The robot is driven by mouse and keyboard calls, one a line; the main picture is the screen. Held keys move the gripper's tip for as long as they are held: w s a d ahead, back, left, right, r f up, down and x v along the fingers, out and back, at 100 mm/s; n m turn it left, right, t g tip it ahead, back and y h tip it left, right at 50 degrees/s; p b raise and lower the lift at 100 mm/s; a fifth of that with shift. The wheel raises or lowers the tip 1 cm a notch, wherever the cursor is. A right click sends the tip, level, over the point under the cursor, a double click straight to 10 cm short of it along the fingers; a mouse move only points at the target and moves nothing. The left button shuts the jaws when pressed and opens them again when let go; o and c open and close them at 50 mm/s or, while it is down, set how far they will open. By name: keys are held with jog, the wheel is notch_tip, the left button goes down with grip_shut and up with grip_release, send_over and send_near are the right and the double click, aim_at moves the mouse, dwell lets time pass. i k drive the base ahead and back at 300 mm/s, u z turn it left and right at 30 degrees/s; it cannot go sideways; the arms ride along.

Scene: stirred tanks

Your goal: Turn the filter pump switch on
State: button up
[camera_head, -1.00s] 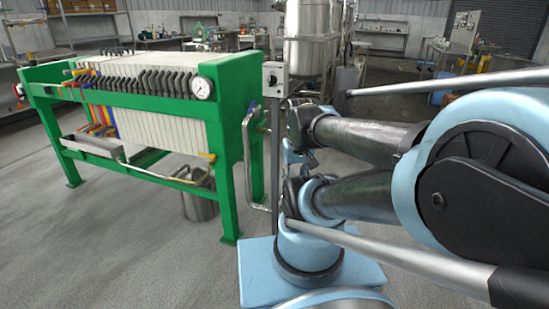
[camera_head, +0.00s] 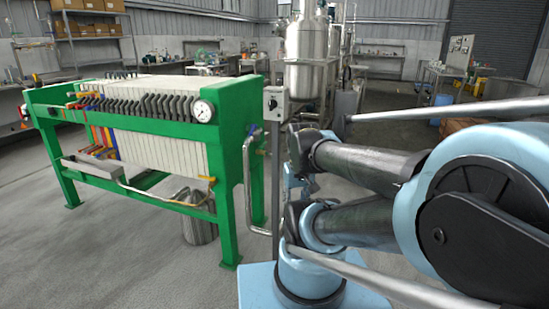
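A small grey switch box (camera_head: 276,103) with a dark knob on its face stands on a thin grey post, just right of the green filter press (camera_head: 238,170). I take it for the filter pump switch; its knob position is too small to read. My arm reaches in from the right, with its dark links and pale blue joints just right of the post and below the box. The end of my arm (camera_head: 303,183) is mostly hidden behind these links, and its fingers cannot be made out. Nothing is seen touching the box.
A metal bucket (camera_head: 200,222) stands under the press. A steel tank (camera_head: 306,60) rises behind the box. The floor at left front is clear.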

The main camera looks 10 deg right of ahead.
aim_at(272, 104)
jog(key=u, duration=0.7)
jog(key=k, duration=0.45)
jog(key=u, duration=0.55)
